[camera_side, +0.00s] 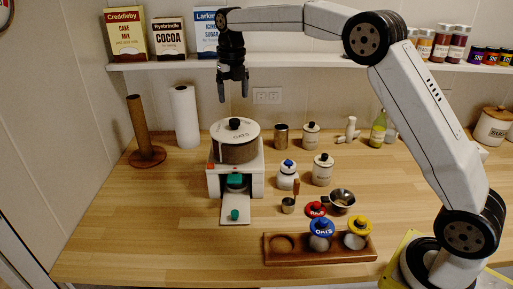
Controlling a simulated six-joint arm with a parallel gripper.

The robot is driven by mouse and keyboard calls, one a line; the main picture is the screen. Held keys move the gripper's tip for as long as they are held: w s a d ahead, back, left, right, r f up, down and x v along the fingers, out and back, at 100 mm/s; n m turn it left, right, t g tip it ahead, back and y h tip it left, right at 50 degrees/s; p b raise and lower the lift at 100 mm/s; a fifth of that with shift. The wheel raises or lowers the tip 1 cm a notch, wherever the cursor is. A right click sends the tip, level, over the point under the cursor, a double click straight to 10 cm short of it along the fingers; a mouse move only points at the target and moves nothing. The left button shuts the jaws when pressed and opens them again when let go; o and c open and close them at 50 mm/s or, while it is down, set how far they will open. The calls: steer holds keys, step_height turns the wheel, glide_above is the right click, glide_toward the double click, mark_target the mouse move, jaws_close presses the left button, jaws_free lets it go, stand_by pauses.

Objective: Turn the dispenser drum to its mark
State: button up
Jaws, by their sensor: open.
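The dispenser (214,181) is a white box with an open front bay and a round drum (236,153) on top. The drum has a white lid with dark lettering and a black knob (235,123). A teal piece sits in the bay, and a small teal knob (234,214) shows on the white tray at its front. I cannot make out the mark on the drum. My gripper (233,98) is open and empty, pointing down above the drum and apart from it.
A wooden rack (273,257) with blue- and yellow-lidded jars stands at the front. White canisters (322,170), a metal tin (281,136) and a green bottle (378,128) stand to the right. A paper roll (186,117) stands behind left. A loaded shelf (290,61) runs behind my arm.

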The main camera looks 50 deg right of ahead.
mark_target(234, 120)
steer(key=shift+r, duration=0.2)
stand_by(0.4)
steer(key=m, duration=1.5)
steer(key=shift+f, duration=0.2)
steer(key=shift+f, duration=3.75)
jaws_close()
